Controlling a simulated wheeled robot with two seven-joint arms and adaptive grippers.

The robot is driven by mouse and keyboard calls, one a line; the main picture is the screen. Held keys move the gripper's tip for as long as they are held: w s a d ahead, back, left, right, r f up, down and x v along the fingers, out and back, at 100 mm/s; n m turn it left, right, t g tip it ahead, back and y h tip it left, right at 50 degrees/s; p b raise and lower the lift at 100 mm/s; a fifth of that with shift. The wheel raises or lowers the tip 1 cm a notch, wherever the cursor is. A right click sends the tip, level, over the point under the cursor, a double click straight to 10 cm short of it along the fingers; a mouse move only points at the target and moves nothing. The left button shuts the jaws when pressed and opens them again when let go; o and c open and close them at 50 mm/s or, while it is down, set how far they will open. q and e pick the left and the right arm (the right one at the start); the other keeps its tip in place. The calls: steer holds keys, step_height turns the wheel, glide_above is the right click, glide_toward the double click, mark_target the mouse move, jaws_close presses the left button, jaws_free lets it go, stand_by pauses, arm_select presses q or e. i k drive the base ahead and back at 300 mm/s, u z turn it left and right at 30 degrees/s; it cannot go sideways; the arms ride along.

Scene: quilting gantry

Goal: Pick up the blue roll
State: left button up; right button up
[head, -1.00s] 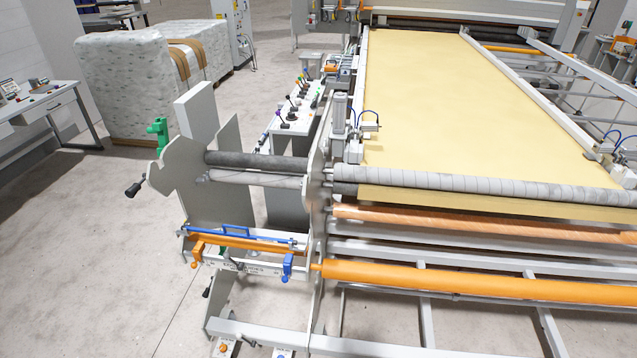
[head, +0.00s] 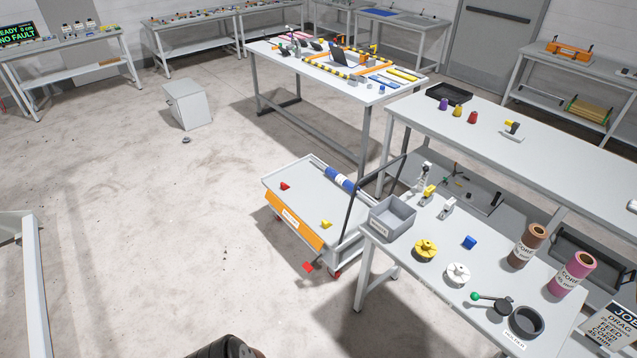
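The blue roll (head: 347,182) is a long, thin cylinder with a white section near its middle. It lies along the back right edge of the flat top of a low grey cart (head: 287,204). The cart's black push handle rises close to the roll's right end. Neither gripper shows in the head view, so I cannot see what state they are in. A dark rounded part, apparently mine, shows at the bottom edge.
Red and yellow blocks lie on the cart. A table (head: 408,257) at right holds a grey bin (head: 392,218), spools and brown and pink rolls. A long table (head: 262,59) stands behind. A grey box (head: 188,106) stands on the floor. Open floor (head: 140,220) lies left of the cart.

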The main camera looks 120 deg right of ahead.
mark_target(338, 178)
steer(key=z, duration=2.95)
steer(key=i, duration=5.6)
steer(key=z, duration=0.35)
